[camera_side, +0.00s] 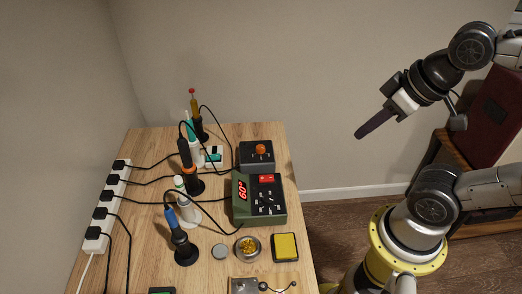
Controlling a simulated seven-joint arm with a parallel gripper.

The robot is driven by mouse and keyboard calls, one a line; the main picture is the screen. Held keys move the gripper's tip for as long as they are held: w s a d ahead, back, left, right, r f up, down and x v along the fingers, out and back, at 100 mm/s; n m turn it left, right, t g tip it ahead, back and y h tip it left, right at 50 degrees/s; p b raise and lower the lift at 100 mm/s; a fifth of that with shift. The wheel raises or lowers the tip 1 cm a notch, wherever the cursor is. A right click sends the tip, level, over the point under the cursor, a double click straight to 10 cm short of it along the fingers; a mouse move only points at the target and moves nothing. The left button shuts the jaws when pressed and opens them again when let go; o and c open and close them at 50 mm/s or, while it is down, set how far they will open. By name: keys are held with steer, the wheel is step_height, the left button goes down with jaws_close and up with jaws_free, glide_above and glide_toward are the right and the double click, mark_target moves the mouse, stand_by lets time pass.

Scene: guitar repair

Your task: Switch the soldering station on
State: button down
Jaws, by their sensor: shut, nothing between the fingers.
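A green soldering station (247,213) with a red lit display and a red-orange switch on its top stands near the right edge of the wooden table. A smaller dark box (247,160) with an orange knob stands behind it. Several soldering irons in stands are to the left, among them a blue-tipped one (183,245) and a white one (188,205). My gripper (359,135) is shut and empty, in the air to the right of the table and well apart from both units. Which unit the task means I cannot tell.
A white power strip (102,224) with several black plugs lies along the table's left edge, its cables crossing the top. A yellow sponge tray (285,257) and a round tin of brass wool (248,257) sit in front of the green station. A wooden cabinet is at the far right.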

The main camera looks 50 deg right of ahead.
steer(key=w+r+n, duration=0.4)
steer(key=w+n, duration=0.1)
steer(key=n, duration=0.8)
steer(key=n+g, duration=0.6)
steer(key=n, duration=0.8)
glide_above(263, 178)
step_height(263, 178, down, 14)
steer(key=shift+r, duration=0.2)
step_height(263, 178, down, 14)
